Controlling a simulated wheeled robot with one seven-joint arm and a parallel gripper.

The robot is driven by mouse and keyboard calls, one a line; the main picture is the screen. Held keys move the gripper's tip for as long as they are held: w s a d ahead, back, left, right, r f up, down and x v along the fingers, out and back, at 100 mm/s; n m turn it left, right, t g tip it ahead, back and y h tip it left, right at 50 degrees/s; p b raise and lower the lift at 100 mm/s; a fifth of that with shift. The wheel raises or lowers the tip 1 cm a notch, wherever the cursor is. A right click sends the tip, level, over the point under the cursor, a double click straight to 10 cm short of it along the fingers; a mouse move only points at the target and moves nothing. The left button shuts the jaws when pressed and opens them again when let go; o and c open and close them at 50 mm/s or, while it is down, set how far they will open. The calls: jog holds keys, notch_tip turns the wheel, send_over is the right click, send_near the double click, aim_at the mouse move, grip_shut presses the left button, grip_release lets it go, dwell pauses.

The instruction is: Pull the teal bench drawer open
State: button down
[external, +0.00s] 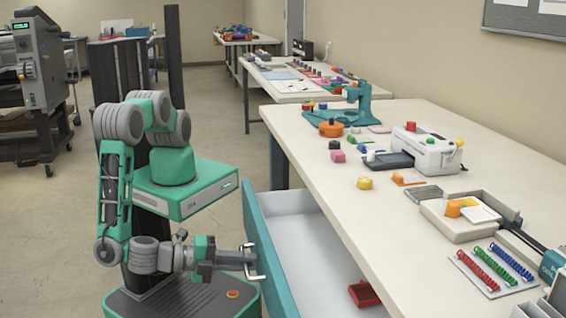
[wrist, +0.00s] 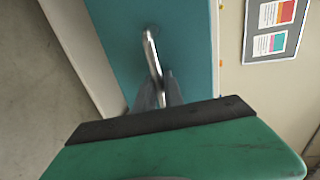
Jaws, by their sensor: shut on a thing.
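The teal bench drawer (external: 272,262) stands pulled out from under the long white-topped bench, and its pale inside shows. My gripper (external: 253,262) is at the drawer's front, shut on its metal bar handle. In the wrist view my gripper (wrist: 160,92) has its dark fingers around the silver handle (wrist: 152,52), against the teal drawer front (wrist: 190,45). The lower parts of the fingers are hidden behind the green and black gripper body.
A red tray (external: 364,294) lies inside the drawer. The bench top (external: 300,135) above it holds a white machine (external: 425,152), a teal press (external: 350,108), colored coils (external: 490,268) and several small blocks. Bare floor (external: 60,240) lies to the left.

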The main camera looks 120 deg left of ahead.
jog(key=f+p+v, duration=0.1)
jog(key=p+v, duration=0.5)
jog(key=p, duration=0.1)
jog(key=shift+s+d+f, duration=0.15)
jog(key=c, duration=1.5)
grip_release()
jog(key=shift+o, duration=0.2)
